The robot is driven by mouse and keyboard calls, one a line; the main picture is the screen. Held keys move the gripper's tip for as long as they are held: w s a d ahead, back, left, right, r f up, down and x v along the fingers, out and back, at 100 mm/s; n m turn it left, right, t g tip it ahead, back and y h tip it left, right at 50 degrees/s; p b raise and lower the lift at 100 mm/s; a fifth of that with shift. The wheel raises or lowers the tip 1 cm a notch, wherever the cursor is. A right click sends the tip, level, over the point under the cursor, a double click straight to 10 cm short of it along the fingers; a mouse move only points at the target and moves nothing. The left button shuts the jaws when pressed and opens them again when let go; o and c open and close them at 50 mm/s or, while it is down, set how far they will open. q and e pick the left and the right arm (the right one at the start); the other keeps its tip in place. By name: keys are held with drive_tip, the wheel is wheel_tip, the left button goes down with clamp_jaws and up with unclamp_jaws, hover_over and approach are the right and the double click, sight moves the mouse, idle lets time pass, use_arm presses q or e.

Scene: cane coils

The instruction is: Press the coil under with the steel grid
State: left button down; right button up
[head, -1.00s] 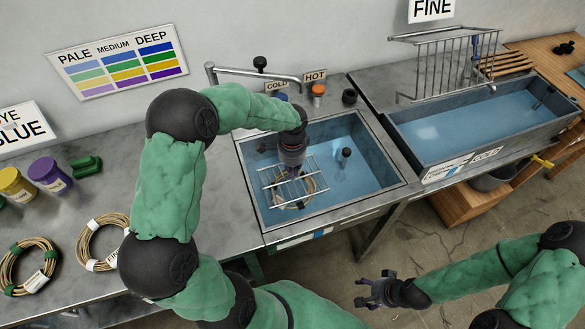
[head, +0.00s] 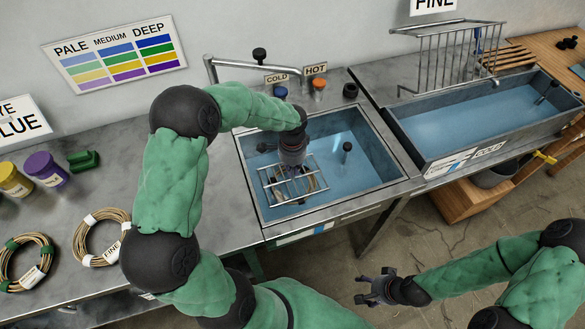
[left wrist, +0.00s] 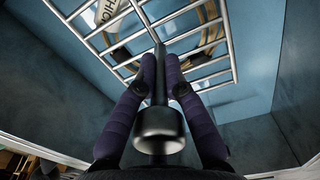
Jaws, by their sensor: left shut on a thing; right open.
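The steel grid (head: 279,187) is a square of thin bars with an upright post that ends in a dark knob (left wrist: 158,128). My left gripper (head: 287,166) is shut on the grid's post, inside the left sink (head: 257,206). The cane coil (head: 313,182) lies beneath the grid, partly hidden by its bars. In the left wrist view the coil (left wrist: 207,22) and its white tag (left wrist: 125,12) show through the bars. I cannot tell whether the grid touches the coil. My right gripper (head: 372,289) is open and empty, in front of the counter.
Two more coils (head: 103,237) (head: 27,262) lie on the counter at left, near yellow (head: 14,181) and purple (head: 46,169) jars. A second trough (head: 480,115) with a wire rack (head: 452,57) is at right.

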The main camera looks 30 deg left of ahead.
use_arm(q)
drive_tip(key=shift+f+b, duration=1.8)
drive_tip(key=shift+f, duration=1.1)
drive_tip(key=c, duration=1.2)
unclamp_jaws()
drive_tip(key=shift+c, duration=0.2)
wheel_tip(320, 180, up, 12)
drive_tip(key=shift+f, duration=0.1)
wheel_tip(320, 180, up, 10)
drive_tip(key=p, duration=0.9)
hover_over(292, 178)
drive_tip(key=shift+w+a, duration=0.15)
drive_tip(key=shift+w, duration=0.2)
